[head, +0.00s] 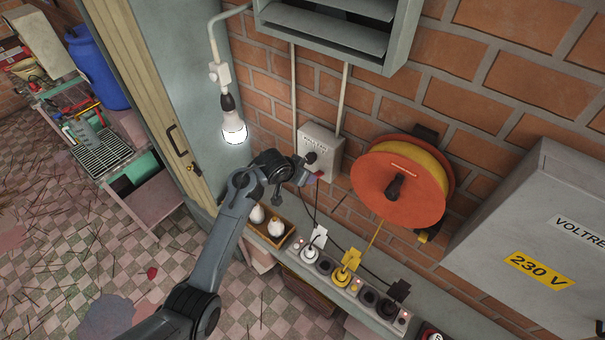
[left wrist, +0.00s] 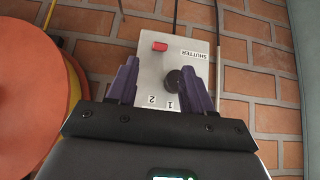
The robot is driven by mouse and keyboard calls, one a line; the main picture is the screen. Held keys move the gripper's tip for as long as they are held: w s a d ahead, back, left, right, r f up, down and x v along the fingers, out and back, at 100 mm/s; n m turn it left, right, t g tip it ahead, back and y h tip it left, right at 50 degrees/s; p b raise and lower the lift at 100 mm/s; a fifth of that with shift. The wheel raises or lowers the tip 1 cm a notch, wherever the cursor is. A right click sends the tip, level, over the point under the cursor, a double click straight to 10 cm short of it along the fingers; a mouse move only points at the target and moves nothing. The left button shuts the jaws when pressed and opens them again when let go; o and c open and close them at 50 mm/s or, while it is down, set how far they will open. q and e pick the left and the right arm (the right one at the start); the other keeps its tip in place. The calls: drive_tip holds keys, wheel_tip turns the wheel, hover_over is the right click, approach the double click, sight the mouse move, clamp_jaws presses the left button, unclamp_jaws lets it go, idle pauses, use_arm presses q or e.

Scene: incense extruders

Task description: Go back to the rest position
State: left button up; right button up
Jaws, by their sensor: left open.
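My left gripper (head: 308,176) is just in front of a grey wall box (head: 322,140), low on its front. In the left wrist view the two purple fingers of my left gripper (left wrist: 160,82) are apart with nothing held between them. The grey box (left wrist: 203,72) behind them is labelled SHUTTER and marked 1 and 2. Its black knob (left wrist: 174,82) appears between the fingers, nearer the right one; I cannot tell whether they touch. A red button (left wrist: 159,46) also shows on the box. My right gripper is not in view.
An orange cable reel (head: 400,190) hangs right of the box. A lit bulb (head: 233,125) hangs to the left. Below, a ledge carries a wooden tray (head: 272,237) with white bulbs and a power strip with plugs (head: 340,277). A 230 V cabinet (head: 535,215) stands right.

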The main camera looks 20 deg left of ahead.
use_arm(q)
drive_tip(key=shift+s+r, duration=0.15)
drive_tip(key=shift+r, duration=0.05)
idle(0.3)
drive_tip(key=shift+f, duration=0.1)
drive_tip(key=s+f+g, duration=0.3)
drive_tip(key=s+f, duration=0.8)
drive_tip(key=f, duration=0.3)
drive_tip(key=s+f+g, duration=0.1)
drive_tip(key=s+f, duration=0.3)
drive_tip(key=s, duration=0.3)
drive_tip(key=s+f, duration=0.3)
drive_tip(key=s, duration=0.5)
drive_tip(key=s+r+y, duration=0.1)
drive_tip(key=s, duration=0.7)
drive_tip(key=s+d+v, duration=0.1)
drive_tip(key=d+v, duration=0.1)
drive_tip(key=v, duration=1.4)
drive_tip(key=shift+s+d+n+y, duration=0.25)
drive_tip(key=shift+s+n+y, duration=0.05)
drive_tip(key=shift+s+n, duration=0.1)
